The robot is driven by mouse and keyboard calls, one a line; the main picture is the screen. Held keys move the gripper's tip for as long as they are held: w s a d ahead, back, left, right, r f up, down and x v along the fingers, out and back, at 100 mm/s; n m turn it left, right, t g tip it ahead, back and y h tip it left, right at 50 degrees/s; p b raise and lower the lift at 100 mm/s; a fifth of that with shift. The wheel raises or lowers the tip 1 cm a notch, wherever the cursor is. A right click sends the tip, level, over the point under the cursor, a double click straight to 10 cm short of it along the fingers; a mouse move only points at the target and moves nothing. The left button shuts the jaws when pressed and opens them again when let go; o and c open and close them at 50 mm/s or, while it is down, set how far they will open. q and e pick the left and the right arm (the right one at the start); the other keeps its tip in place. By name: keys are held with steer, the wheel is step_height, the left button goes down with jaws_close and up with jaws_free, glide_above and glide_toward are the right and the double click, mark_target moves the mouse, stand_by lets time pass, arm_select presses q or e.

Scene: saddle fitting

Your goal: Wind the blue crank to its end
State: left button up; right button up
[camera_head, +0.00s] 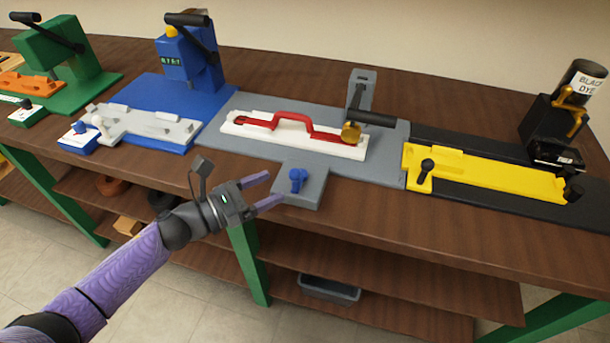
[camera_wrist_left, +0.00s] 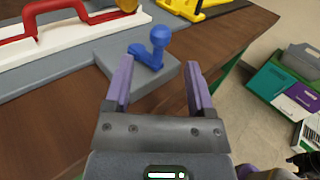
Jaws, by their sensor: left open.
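The blue crank (camera_head: 297,180) stands on a grey block (camera_head: 312,192) at the front of the grey station's base. Its knob points up. My left gripper (camera_head: 264,191) is open and empty, just left of the crank, with its purple fingers pointing toward it. In the left wrist view, the crank (camera_wrist_left: 150,48) is beyond the fingertips of the left gripper (camera_wrist_left: 160,80), roughly between them and not touched. Its arm lies across the block with the round knob at its right end.
The grey station holds a white bar with a red handle (camera_head: 290,123) under a grey press (camera_head: 358,95) with a black lever. A blue station (camera_head: 190,75) stands left and a yellow fixture (camera_head: 485,173) right. Bare wooden bench (camera_head: 400,235) runs along the front edge.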

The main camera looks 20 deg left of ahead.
mark_target(298, 174)
arm_select(q)
steer(key=x, duration=0.8)
jaws_close()
